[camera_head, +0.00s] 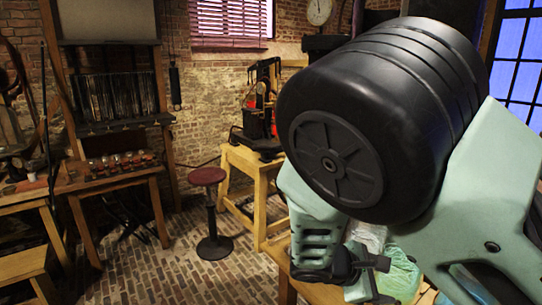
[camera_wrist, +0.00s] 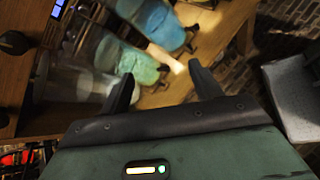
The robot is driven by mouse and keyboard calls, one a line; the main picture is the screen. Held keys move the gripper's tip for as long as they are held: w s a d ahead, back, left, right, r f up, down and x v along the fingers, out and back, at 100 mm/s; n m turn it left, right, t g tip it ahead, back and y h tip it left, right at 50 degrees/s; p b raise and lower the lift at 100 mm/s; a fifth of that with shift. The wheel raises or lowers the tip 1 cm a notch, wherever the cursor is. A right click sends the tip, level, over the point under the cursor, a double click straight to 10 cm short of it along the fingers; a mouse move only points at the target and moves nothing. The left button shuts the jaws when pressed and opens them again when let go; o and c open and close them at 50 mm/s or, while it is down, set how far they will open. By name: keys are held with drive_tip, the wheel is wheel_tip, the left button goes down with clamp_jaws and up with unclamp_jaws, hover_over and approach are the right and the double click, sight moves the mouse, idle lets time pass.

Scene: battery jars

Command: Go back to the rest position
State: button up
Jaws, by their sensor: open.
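My gripper (camera_wrist: 160,71) is open, with its two dark fingers apart and nothing held between them. In the head view my gripper (camera_head: 362,262) shows low at centre right, partly covered by my own arm, above a wooden table. In the wrist view a jar with green content (camera_wrist: 140,65) and a jar with blue content (camera_wrist: 163,22) lie beyond the fingertips, apart from them as far as I can tell. A clear glass jar (camera_wrist: 106,50) shows left of them. In the head view a greenish jar (camera_head: 400,274) shows beside my gripper, largely hidden.
A wooden table (camera_head: 240,160) carries a dark apparatus (camera_head: 262,110). A red-topped stool (camera_head: 207,176) stands on the brick floor left of it. A workbench (camera_head: 120,178) with several small jars is at the left. The floor between is open.

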drive_tip(key=s+a+m+g+y+b, duration=0.1)
drive_tip(key=s+a+m+y+b, duration=0.1)
drive_tip(key=s, duration=0.5)
drive_tip(key=s+a+m+g+y+b, duration=0.1)
drive_tip(key=s+a+m+y+b, duration=0.2)
drive_tip(key=s, duration=0.5)
drive_tip(key=s+a+f+m+g+y+b, duration=0.1)
drive_tip(key=s+a+m+y+b, duration=0.1)
drive_tip(key=s+a+y+b, duration=0.2)
drive_tip(key=s+y+b, duration=0.2)
drive_tip(key=s, duration=0.2)
drive_tip(key=shift+m+y, duration=0.3)
drive_tip(key=shift+a, duration=0.1)
idle(0.6)
